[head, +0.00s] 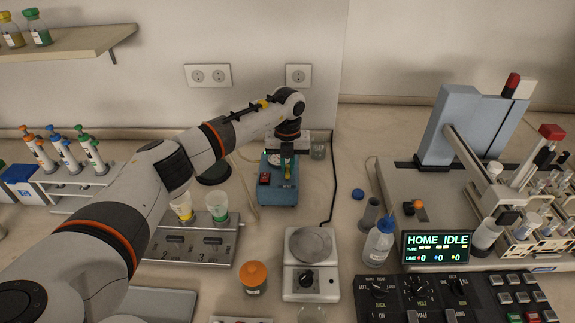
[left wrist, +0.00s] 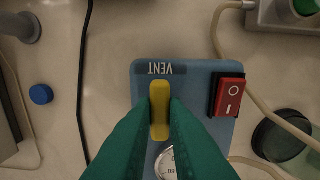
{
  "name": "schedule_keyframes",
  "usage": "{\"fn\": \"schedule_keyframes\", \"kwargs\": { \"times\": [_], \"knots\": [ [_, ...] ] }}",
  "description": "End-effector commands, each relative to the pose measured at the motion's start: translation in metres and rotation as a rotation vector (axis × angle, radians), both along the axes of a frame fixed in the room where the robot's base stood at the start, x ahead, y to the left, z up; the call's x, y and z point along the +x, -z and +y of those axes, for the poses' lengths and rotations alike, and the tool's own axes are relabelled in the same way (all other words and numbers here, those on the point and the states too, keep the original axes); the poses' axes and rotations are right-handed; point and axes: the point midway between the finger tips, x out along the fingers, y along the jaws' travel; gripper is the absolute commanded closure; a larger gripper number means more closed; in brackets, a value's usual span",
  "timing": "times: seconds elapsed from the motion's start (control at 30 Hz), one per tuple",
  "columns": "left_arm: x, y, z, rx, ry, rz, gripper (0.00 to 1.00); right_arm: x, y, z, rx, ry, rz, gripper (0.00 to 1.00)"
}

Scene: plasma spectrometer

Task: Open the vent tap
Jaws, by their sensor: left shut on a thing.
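The vent tap is a yellow lever (left wrist: 159,92) on top of a small blue box (head: 279,193) with a VENT label (left wrist: 161,69). The lever points straight towards the label in the left wrist view, where the box top (left wrist: 197,74) also shows. My left gripper (head: 287,168) is above the box, pointing down. Its green fingers (left wrist: 160,108) are shut on the lever, one on each side. The lower part of the lever and part of a round gauge (left wrist: 164,163) are hidden by the fingers. My right gripper is not in view.
A red rocker switch (left wrist: 229,97) sits on the box beside the tap. A scale (head: 311,283) and an orange-lidded jar (head: 253,277) stand in front. A black cable (head: 335,185) runs right of the box.

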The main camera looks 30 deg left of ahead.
Motion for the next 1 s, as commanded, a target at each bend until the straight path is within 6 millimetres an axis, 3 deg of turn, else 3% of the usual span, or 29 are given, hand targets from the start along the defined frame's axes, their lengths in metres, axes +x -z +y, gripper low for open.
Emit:
{"fn": "schedule_keyframes", "kwargs": {
  "times": [0.43, 0.47, 0.6, 1.0],
  "knots": [
    [0.0014, -0.0024, 0.0007, 0.000, -0.013, -0.006, 1.00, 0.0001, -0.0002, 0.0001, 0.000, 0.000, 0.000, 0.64],
    [0.0014, -0.0024, 0.0008, 0.000, -0.013, -0.006, 0.86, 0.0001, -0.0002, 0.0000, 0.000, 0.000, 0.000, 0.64],
    [0.0012, -0.0019, 0.0006, 0.000, -0.012, -0.004, 0.65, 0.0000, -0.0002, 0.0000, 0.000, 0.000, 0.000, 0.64],
    [0.0012, -0.0098, 0.0003, 0.000, -0.010, -0.004, 0.65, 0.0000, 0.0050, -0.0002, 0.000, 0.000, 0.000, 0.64]
  ]
}}
